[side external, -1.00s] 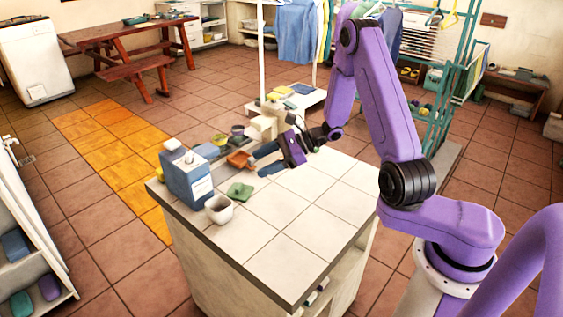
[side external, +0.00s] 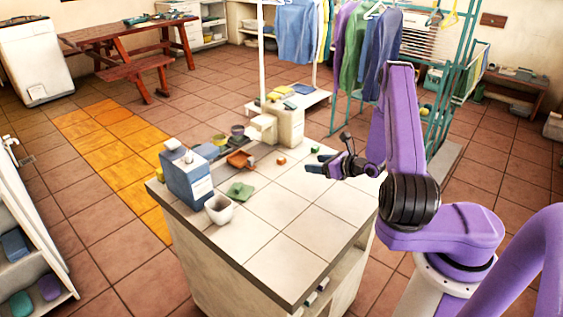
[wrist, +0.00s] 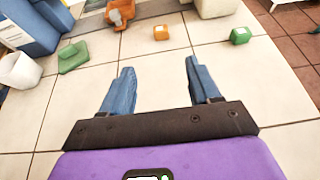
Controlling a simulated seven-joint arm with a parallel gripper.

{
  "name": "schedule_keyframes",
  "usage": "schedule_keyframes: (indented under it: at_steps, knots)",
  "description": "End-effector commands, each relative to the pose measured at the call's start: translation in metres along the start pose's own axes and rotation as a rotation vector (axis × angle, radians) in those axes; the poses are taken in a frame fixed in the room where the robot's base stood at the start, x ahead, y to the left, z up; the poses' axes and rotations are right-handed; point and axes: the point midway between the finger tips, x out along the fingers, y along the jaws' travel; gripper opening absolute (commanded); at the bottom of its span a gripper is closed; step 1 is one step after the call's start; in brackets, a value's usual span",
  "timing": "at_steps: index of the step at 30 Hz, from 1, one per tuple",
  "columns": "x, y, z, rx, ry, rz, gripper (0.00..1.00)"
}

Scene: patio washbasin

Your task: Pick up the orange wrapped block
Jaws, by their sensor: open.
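The small orange wrapped block (side external: 281,160) lies on the white tiled counter (side external: 285,215), between the orange dish and the green block in the side view. It also shows in the wrist view (wrist: 161,33), ahead of the fingertips and roughly centred between them. My gripper (side external: 314,163) is above the counter, to the right of the block in the side view and apart from it. In the wrist view its two blue fingers (wrist: 158,68) are spread wide with only bare tile between them.
A small green block (wrist: 240,35) lies to the right of the orange one. An orange dish (wrist: 121,14), a flat green item (wrist: 72,57), a white cup (side external: 219,210) and a blue box (side external: 187,182) stand to the left. A cream stepped stand (side external: 290,128) rises behind.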

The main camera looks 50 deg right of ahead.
Motion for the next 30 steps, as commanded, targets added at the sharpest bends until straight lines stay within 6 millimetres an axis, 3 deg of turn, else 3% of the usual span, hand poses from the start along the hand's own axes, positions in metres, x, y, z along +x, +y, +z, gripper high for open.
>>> schedule_keyframes:
  at_steps: [15,30]
  knots:
    - [0.085,0.001,0.000,-0.001,-0.001,0.004,0.62]
    - [0.120,0.000,0.004,-0.003,-0.002,0.004,0.62]
